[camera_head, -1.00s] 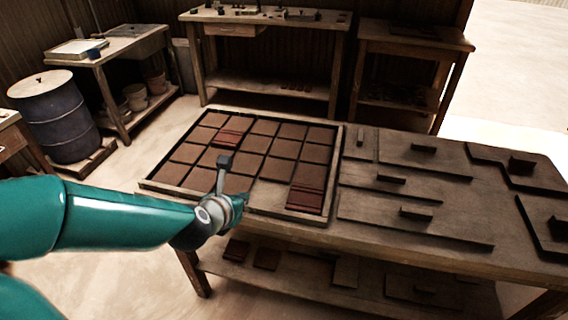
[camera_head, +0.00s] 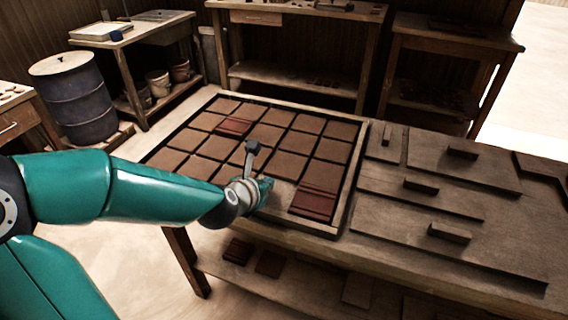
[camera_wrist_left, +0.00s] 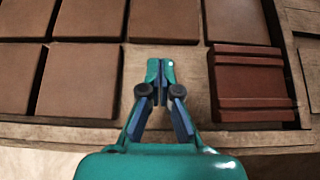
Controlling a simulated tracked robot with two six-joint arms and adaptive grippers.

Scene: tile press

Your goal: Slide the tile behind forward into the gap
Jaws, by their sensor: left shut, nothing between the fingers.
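A shallow wooden tray holds rows of brown tiles, with one gap (camera_wrist_left: 185,92) in its front row. The gap lies between a plain brown tile (camera_wrist_left: 80,80) and a ridged dark red tile (camera_wrist_left: 250,85); the red tile also shows in the head view (camera_head: 315,202). The tile behind the gap (camera_wrist_left: 163,20) is plain brown and lies flat; it shows in the head view too (camera_head: 290,166). My left gripper (camera_wrist_left: 160,66) is shut and empty over the gap, its tips a little short of that tile's front edge. It shows at the tray's front in the head view (camera_head: 267,188). My right gripper is out of view.
The tray's front rim (camera_wrist_left: 50,130) runs under my left gripper. Boards with raised blocks (camera_head: 421,186) lie on the bench right of the tray. A second ridged red tile (camera_head: 234,127) sits farther back. A blue barrel (camera_head: 75,100) and side tables stand behind.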

